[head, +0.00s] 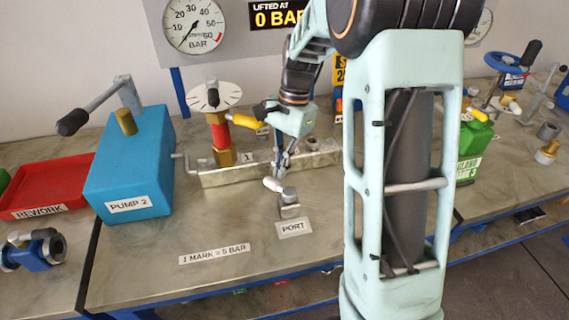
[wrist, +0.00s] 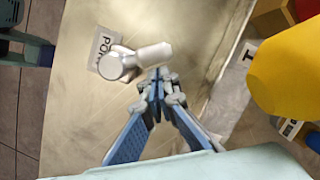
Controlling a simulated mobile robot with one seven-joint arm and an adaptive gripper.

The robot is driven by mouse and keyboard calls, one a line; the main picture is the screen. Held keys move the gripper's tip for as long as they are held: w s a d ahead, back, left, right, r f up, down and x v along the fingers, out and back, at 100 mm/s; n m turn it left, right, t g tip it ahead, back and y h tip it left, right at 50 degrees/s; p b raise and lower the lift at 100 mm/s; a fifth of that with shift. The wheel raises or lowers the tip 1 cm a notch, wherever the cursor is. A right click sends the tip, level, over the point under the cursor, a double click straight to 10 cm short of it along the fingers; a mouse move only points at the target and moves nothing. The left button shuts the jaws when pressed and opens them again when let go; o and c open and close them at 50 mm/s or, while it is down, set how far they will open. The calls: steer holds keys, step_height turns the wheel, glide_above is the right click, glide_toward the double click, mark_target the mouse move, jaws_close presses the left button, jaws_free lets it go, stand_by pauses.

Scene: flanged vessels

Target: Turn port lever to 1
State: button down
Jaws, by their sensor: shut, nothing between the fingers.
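The port lever (head: 273,185) is a short, pale metal handle on a small grey fitting (head: 289,207) behind the PORT label (head: 294,228). In the head view the handle points left and slightly back. The wrist view shows the lever handle (wrist: 152,55) and its round hub (wrist: 117,65), partly over the label. My gripper (head: 281,171) is shut and empty, pointing down just behind the lever. In the wrist view the gripper tips (wrist: 158,80) are close beside the handle; I cannot tell if they touch. A 1 plate (head: 247,157) is on the metal block behind.
A blue PUMP 2 box (head: 130,165) stands farther left. The bench front around the 1 MARK = 5 BAR label (head: 214,254) is clear.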

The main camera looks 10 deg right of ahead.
steer(key=shift+s+a+r+n+p, duration=0.15)
steer(key=shift+s+a+n+p, duration=0.15)
steer(key=shift+a+n+p, duration=0.2)
steer(key=shift+s+a+f+n+g, duration=0.2)
steer(key=shift+a+n+g, duration=0.15)
steer(key=shift+n, duration=0.25)
steer(key=shift+a, duration=0.1)
